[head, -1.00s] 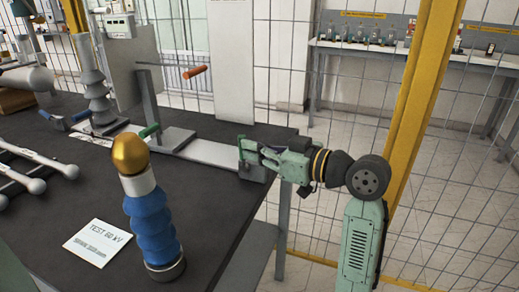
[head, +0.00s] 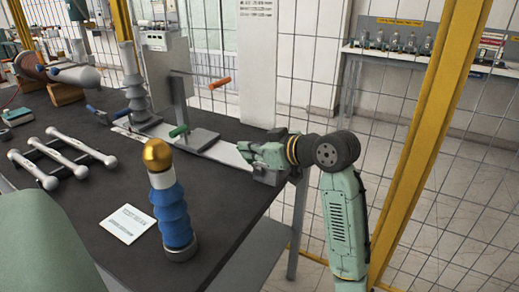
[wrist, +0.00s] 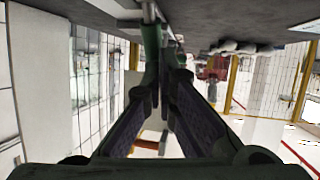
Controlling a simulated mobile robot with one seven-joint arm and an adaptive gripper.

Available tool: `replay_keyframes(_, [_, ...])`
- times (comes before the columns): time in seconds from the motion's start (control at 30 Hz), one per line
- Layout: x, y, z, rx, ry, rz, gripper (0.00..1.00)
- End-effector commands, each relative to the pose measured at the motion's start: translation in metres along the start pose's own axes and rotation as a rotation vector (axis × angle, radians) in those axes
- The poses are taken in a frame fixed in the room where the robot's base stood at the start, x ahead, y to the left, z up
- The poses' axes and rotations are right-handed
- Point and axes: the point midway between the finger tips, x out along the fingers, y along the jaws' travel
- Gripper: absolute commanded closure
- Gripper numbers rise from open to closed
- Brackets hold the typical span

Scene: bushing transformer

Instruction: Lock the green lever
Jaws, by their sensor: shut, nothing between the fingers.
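The green lever (head: 178,130) stands on the grey bracket at the back of the dark table, beside the upright grey post. My gripper (head: 243,150) is to its right, over the end of the long flat grey bar, and apart from the lever in the head view. Its fingers are shut and empty. In the wrist view the fingers (wrist: 166,75) converge at the middle. A green upright part lies close to their tips there, but I cannot tell whether it is the lever or part of a finger.
A blue insulator with a gold top (head: 172,205) stands in front, next to a white card (head: 128,224). A yellow post (head: 425,130) and mesh fence stand right of my arm.

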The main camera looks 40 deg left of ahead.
Motion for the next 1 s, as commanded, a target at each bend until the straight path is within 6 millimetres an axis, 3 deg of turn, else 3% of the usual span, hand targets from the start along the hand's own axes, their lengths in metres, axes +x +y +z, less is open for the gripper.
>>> replay_keyframes(0.5, [0.028, -0.005, 0.001, 0.001, 0.002, 0.000, 1.00])
replay_keyframes(1.0, [0.035, -0.006, 0.004, 0.001, 0.000, 0.001, 1.00])
